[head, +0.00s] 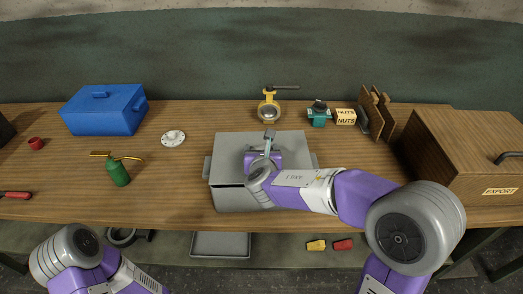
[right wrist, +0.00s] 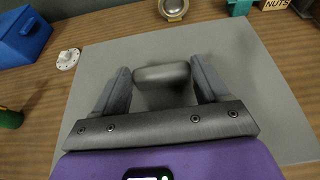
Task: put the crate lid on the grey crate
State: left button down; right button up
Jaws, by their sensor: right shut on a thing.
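The grey crate (head: 235,202) stands at the front middle of the table. The flat grey crate lid (head: 296,146) lies over the crate's top, with a dark line between lid and crate at the front left; I cannot tell whether it is fully seated. My right gripper (head: 268,152) is above the lid and shut on its handle. In the right wrist view the two fingers (right wrist: 160,78) are at either end of the rounded handle (right wrist: 162,72), with the lid's plate (right wrist: 105,60) spread below. My left arm shows at the lower left, but its gripper is out of view.
A blue box (head: 103,112), a white flange (head: 173,139) and a green oil can (head: 119,174) are left of the crate. A yellow valve (head: 268,112), a teal valve (head: 319,117) and a NUTS box (head: 346,117) stand behind. A wooden EXPORT crate (head: 455,165) is at right.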

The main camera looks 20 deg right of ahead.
jog(key=shift+f+b, duration=0.3)
jog(key=shift+b, duration=0.1)
dwell(0.3)
jog(key=o, duration=1.2)
jog(key=p+v, duration=0.1)
jog(key=v, duration=0.5)
jog(key=shift+s+a+r, duration=0.1)
jog(key=shift+s+r, duration=0.05)
jog(key=shift+s, duration=0.1)
jog(key=shift+s+r, duration=0.1)
jog(key=shift+s, duration=0.4)
jog(key=shift+a, duration=0.1)
